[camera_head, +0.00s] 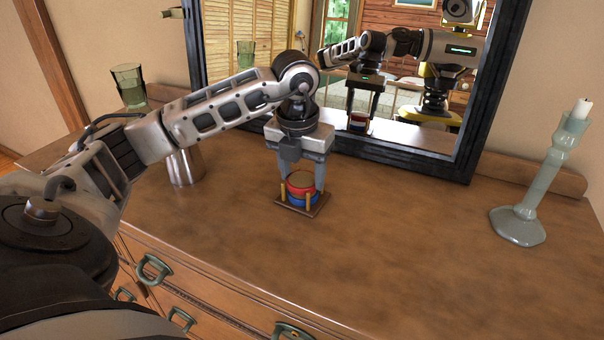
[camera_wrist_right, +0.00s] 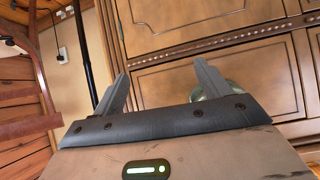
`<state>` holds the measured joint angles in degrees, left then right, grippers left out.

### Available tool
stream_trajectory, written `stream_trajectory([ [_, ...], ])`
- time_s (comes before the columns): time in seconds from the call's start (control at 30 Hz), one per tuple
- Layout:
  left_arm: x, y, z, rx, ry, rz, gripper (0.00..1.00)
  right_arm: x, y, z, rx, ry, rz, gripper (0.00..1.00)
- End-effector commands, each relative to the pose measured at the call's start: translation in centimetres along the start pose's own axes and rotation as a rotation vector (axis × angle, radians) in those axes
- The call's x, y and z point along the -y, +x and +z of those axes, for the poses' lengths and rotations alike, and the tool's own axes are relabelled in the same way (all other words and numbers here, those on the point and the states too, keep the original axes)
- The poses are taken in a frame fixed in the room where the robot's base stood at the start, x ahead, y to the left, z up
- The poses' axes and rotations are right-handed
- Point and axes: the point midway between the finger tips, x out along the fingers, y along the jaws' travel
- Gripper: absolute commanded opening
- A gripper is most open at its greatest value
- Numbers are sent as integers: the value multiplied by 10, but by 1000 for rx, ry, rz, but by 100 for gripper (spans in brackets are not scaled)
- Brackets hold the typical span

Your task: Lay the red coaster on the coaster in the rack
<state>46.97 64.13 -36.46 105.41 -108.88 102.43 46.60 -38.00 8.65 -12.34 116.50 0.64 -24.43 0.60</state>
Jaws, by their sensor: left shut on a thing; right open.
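The rack (camera_head: 290,206) is a small brown base with light wooden pegs on the dresser top in the head view. A blue coaster (camera_head: 297,202) sits in it between the pegs. The red coaster (camera_head: 301,189) is directly above the blue one, with its tan top showing. My left gripper (camera_head: 301,186) points down from above and is shut on the red coaster, its fingers at either side. I cannot tell whether the red coaster touches the blue one. My right gripper (camera_wrist_right: 160,92) is open and empty in the right wrist view, in front of the dresser drawers.
A metal cup (camera_head: 185,167) stands to the left, behind my left arm. A green glass (camera_head: 129,86) is farther back left. A candle holder (camera_head: 538,185) stands at the right. A black-framed mirror (camera_head: 420,160) leans at the back.

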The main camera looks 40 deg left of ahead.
Motion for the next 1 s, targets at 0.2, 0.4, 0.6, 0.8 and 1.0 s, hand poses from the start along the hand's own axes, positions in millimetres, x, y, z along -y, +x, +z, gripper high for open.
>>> stream_trajectory([
  [0.2, 0, 11, -1, 2, -1, 0, 32, -1, 0, 4, 10, 0, 2, 76],
  [0.4, 0, 12, -1, 2, -2, 0, 32, 0, 2, 6, 13, 5, 4, 76],
  [0.6, 0, 13, -1, 2, -2, 0, 76, 0, 2, 3, 6, 11, 4, 76],
  [0.8, 0, 13, -1, 2, -2, 0, 76, 0, 2, -4, -9, 10, 5, 76],
  [1.0, 0, -2, 0, 6, -2, -2, 76, -1, 2, -6, -12, 9, 5, 76],
])
